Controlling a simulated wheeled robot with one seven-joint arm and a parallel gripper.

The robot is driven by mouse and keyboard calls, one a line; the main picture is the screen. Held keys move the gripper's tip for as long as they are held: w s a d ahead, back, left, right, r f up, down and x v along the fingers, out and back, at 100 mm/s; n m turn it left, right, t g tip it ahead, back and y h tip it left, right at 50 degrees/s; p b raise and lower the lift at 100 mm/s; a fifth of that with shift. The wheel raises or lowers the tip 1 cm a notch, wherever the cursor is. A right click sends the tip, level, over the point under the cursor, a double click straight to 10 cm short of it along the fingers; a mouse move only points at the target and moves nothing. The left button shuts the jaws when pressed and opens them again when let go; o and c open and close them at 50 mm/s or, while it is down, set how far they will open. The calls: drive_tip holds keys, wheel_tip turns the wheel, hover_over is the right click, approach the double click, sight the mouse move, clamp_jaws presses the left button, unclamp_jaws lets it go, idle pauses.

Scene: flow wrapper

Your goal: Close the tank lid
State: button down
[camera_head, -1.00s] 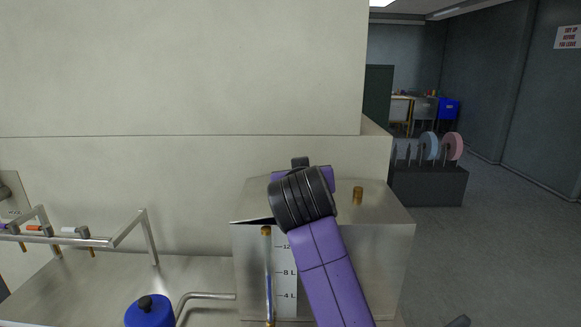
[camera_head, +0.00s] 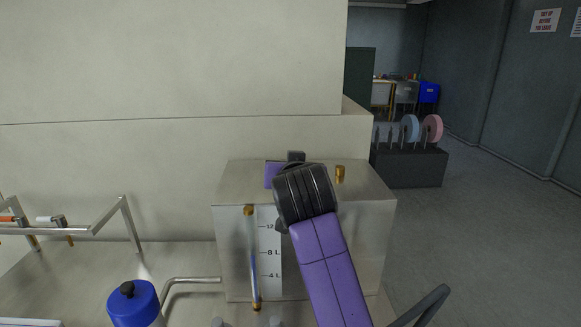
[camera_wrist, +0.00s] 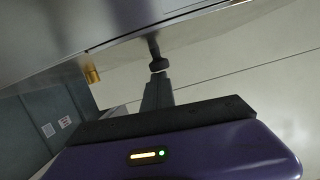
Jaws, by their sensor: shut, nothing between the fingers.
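The metal tank (camera_head: 340,240) stands in the middle of the head view, with a level scale and a sight tube on its front. Its lid (camera_head: 240,178) lies flat on top, with no gap showing along the front edge. A brass knob (camera_head: 340,172) stands on the right of the top; a brass fitting also shows in the wrist view (camera_wrist: 92,75). My gripper (camera_wrist: 157,62) is shut and empty, with its tips close to the tank's metal edge in the wrist view; I cannot tell whether they touch. In the head view my wrist hides the fingers and part of the lid.
A wall rises close behind the tank. A blue-capped container (camera_head: 134,302) and a bent pipe (camera_head: 190,281) are left of it, with a metal rail (camera_head: 80,221) beyond. A dark rack with discs (camera_head: 410,165) stands at the back right. The floor on the right is clear.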

drive_tip(key=shift+f, duration=0.25)
wheel_tip(320, 180, up, 4)
drive_tip(key=p, duration=0.3)
drive_tip(key=shift+w+d+r+p, duration=0.15)
drive_tip(key=shift+r+p, duration=0.1)
drive_tip(key=shift+p, duration=0.15)
drive_tip(key=b+v, duration=0.2)
drive_tip(key=v, duration=0.8)
wheel_tip(320, 180, up, 6)
drive_tip(key=s+a+n+t+y, duration=0.1)
drive_tip(key=a+n+t+y, duration=0.1)
drive_tip(key=t, duration=0.2)
drive_tip(key=s+d+f+n+t+y, duration=0.1)
drive_tip(key=s+d+f, duration=0.2)
drive_tip(key=s+f, duration=0.65)
drive_tip(key=s+d+f+t, duration=0.1)
drive_tip(key=s+d+f, duration=0.3)
drive_tip(key=s+f, duration=0.55)
drive_tip(key=s+d+f+g+h, duration=0.1)
drive_tip(key=s+f, duration=0.4)
drive_tip(key=s, duration=0.5)
drive_tip(key=s+d+f+m+g+h, duration=0.1)
drive_tip(key=s+d+f+g, duration=0.2)
drive_tip(key=s+f, duration=0.3)
drive_tip(key=s+d+f+g, duration=0.2)
drive_tip(key=s+d+f, duration=0.2)
drive_tip(key=s, duration=1)
drive_tip(key=shift+s+d+f+m+h, duration=0.3)
drive_tip(key=shift+f+m+h, duration=0.1)
drive_tip(key=shift+f, duration=0.25)
